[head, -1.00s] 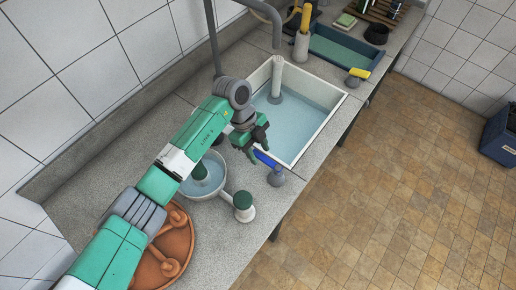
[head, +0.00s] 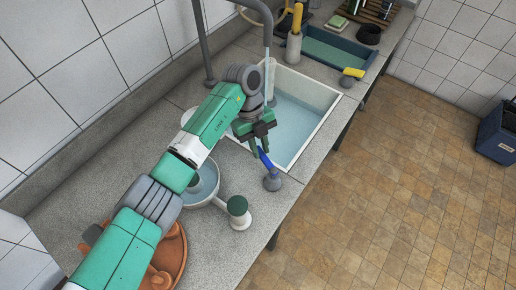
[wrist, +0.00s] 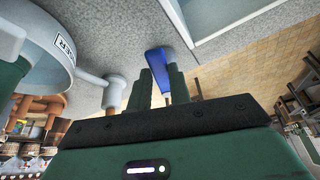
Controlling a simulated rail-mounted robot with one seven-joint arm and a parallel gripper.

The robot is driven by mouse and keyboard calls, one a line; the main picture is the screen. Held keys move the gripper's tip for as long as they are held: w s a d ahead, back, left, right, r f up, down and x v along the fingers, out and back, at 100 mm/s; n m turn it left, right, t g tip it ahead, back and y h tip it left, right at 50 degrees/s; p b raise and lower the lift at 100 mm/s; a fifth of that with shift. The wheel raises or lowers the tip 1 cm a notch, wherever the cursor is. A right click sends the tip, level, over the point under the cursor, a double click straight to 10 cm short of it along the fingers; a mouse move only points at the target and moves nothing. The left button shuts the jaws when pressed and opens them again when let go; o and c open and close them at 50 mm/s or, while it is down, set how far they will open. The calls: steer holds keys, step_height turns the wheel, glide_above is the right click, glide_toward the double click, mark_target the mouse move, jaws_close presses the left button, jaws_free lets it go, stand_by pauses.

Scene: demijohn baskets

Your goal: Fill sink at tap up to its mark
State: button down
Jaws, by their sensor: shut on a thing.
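The white sink (head: 318,131) is set in the counter and holds pale blue water (head: 293,122). A grey tap spout (head: 267,38) hangs over its far end, and a thin pale stream runs down from it beside a white upright pipe (head: 272,75). A blue lever (head: 266,160) stands on a grey base (head: 272,182) at the sink's near corner. My gripper (head: 259,150) is shut on the blue lever, which also shows between the fingers in the wrist view (wrist: 158,62). I cannot make out the mark on the sink.
A yellow lever (head: 353,72) stands at the sink's far right corner. A blue-rimmed tray (head: 335,59) is behind it. A round water-filled vessel (head: 214,190) with a green-capped side piece (head: 238,207) and an orange-brown basket (head: 172,262) lie under or beside my arm.

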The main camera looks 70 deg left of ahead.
steer(key=c, duration=1.3)
jaws_free()
steer(key=v, duration=0.7)
steer(key=shift+a+r+p, duration=0.1)
steer(key=shift+r+p, duration=0.25)
steer(key=shift+r, duration=0.05)
